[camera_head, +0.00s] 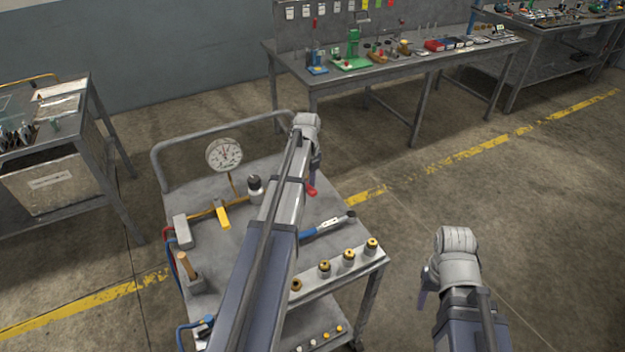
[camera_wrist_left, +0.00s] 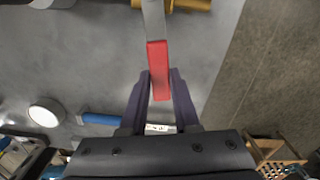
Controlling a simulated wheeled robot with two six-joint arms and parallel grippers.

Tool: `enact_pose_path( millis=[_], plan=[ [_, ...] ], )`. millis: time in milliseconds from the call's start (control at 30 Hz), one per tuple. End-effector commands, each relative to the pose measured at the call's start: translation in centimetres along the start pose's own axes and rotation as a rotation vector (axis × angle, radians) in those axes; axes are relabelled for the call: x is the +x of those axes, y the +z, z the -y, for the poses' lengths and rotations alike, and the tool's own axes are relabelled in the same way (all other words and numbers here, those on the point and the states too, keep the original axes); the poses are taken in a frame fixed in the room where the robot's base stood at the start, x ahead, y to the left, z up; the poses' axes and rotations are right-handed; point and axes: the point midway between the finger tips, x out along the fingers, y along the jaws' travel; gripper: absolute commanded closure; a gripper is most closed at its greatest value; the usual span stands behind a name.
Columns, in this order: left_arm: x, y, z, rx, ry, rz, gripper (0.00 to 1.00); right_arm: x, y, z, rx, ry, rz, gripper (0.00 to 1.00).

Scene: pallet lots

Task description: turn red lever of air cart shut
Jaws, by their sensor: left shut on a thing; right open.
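The air cart (camera_head: 205,285) is a grey metal trolley with a push bar. Its red lever (camera_head: 311,190) shows only as a small red piece beside my left arm; the rest is hidden. In the left wrist view, the red-sleeved lever (camera_wrist_left: 158,62) runs from a grey shank near a brass body (camera_wrist_left: 185,4) down between the fingers. My left gripper (camera_wrist_left: 160,76) is shut on the red sleeve; it also shows in the head view (camera_head: 315,168). My right gripper (camera_head: 424,288) is open and empty, to the right of the cart above the floor.
On the cart are a pressure gauge (camera_head: 224,154), a yellow lever (camera_head: 222,216), a blue-handled wrench (camera_head: 328,226) and a rail of brass fittings (camera_head: 348,257). A workbench (camera_head: 420,58) stands behind; another cart (camera_head: 62,180) stands left. Floor at right is clear.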

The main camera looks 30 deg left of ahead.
Motion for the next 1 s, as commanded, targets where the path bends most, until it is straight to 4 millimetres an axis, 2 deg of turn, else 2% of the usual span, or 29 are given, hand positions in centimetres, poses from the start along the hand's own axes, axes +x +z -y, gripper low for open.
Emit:
enact_pose_path(
  millis=[400,1000],
  plan=[
    [0.0,0.2,-1.8,0.203,0.001,0.0,1.0,0.0,0.0,0.0,0.0,0.0,0.0,0.5],
    [0.0,0.3,-2.2,0.243,0.002,0.001,1.0,0.0,0.0,0.0,0.0,0.0,0.0,0.5]
  ],
)
